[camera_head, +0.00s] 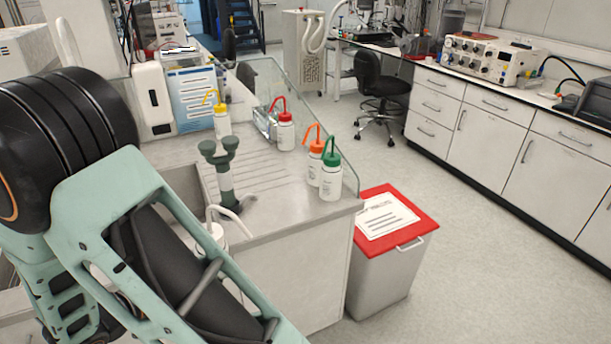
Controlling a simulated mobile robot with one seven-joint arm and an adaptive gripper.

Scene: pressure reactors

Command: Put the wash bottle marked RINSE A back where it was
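Several wash bottles stand on the sink counter: a yellow-topped bottle (221,124), a red-topped bottle (286,135), an orange-topped bottle (315,167) and a green-topped bottle (331,182). The orange and green ones stand close together near the counter's front right corner. A white-topped bottle (217,233) with a white spout shows lower down by the sink, partly hidden behind my arm. I cannot tell what it rests on or whether it is held. The labels are too small to read, so I cannot tell which is RINSE A. My gripper is not in view.
A grey-green tap (224,174) rises by the sink and ribbed drainer. A glass screen (318,120) edges the counter's far side. A red-lidded bin (397,222) stands right of the counter. Open floor (480,240) lies between it and the drawer units (480,130).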

